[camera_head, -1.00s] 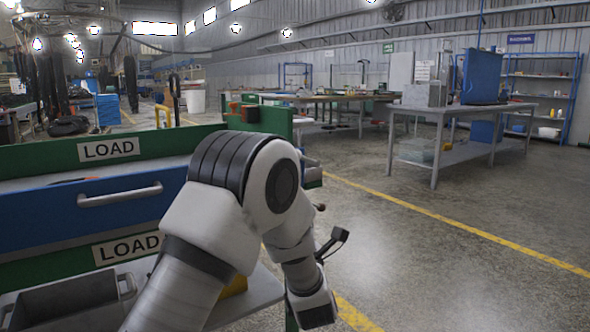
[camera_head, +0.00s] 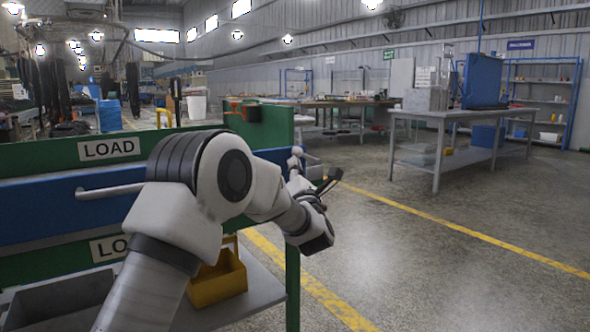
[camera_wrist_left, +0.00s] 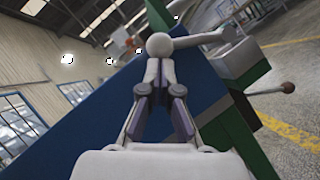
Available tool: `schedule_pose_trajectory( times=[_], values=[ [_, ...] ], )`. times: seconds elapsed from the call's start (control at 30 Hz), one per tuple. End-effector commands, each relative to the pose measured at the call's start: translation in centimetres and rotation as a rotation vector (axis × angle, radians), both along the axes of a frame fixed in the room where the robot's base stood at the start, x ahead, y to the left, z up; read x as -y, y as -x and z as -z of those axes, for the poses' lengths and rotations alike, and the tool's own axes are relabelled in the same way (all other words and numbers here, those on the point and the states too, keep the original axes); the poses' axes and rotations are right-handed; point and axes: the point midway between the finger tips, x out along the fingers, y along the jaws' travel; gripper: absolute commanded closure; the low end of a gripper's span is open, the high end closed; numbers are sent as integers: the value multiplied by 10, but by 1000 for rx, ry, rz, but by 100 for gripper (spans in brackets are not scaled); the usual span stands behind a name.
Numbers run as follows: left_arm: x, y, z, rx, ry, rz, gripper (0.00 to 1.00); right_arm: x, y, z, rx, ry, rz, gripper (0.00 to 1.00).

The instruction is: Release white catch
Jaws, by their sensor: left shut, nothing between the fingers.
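The white catch (camera_wrist_left: 190,42) is a pale bar with a round knob in the left wrist view, standing out in front of the blue panel. It shows small at the right end of the blue drawer front in the head view (camera_head: 296,158). My left gripper (camera_wrist_left: 159,72) is shut and empty, its fingertips just below the catch's round knob in the picture. I cannot tell whether they touch it. In the head view my own arm largely hides the fingers. My right gripper is in neither view.
A second lever with a reddish-brown ball (camera_wrist_left: 288,87) sticks out to the right of the catch. The green bench frame (camera_head: 262,128) carries LOAD labels. A yellow bin (camera_head: 218,282) sits on the lower shelf (camera_head: 258,285). Open floor lies to the right.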

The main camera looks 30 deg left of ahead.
Motion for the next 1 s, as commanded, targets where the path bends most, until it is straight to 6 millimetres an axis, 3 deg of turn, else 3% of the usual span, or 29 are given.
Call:
schedule_pose_trajectory(
  times=[1.0],
  values=[
    [0, 0, -6, -59, -24, 1, 100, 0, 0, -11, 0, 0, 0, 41]
  ],
)
